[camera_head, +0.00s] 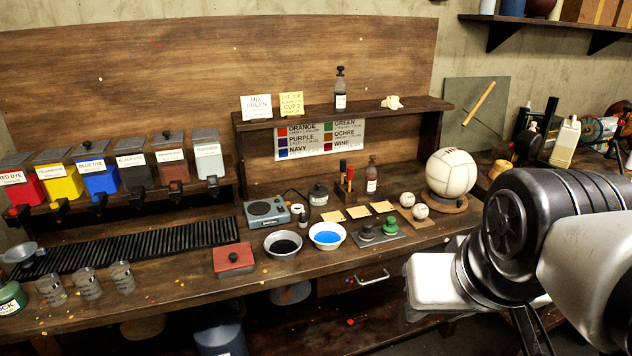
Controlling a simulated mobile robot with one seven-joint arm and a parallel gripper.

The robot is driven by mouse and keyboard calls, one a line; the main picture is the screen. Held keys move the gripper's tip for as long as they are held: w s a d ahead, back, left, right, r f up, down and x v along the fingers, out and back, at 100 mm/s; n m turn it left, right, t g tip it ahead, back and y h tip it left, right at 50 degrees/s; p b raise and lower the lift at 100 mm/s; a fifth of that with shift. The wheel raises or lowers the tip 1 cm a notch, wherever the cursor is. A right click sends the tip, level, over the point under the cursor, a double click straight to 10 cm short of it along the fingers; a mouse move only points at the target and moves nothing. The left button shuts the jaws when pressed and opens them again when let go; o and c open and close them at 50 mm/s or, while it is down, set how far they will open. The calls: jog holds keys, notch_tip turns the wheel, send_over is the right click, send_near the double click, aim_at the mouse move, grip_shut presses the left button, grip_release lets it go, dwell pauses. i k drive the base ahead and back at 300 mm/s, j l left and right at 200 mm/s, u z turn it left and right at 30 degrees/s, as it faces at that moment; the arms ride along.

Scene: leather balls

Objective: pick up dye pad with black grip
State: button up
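A dye pad with a black grip (367,232) sits on the left part of a small grey tray (399,238) on the workbench. A similar pad with a green grip (390,225) sits just right of it on the same tray. My arm comes in from the right edge. The white end part of it, which looks like my gripper (438,283), is in front of the bench edge, below and right of the tray and apart from the pads. Its fingers cannot be made out.
A bowl of blue dye (327,236) and a bowl of dark dye (283,245) stand left of the tray. Small white balls (420,211) and a large white ball (451,173) are to its right. Tan cards (358,211) lie behind. A red box (234,260) stands farther left.

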aim_at(366, 233)
jog(key=i+l+u, duration=0.5)
jog(key=i+l, duration=0.85)
jog(key=i+u, duration=0.2)
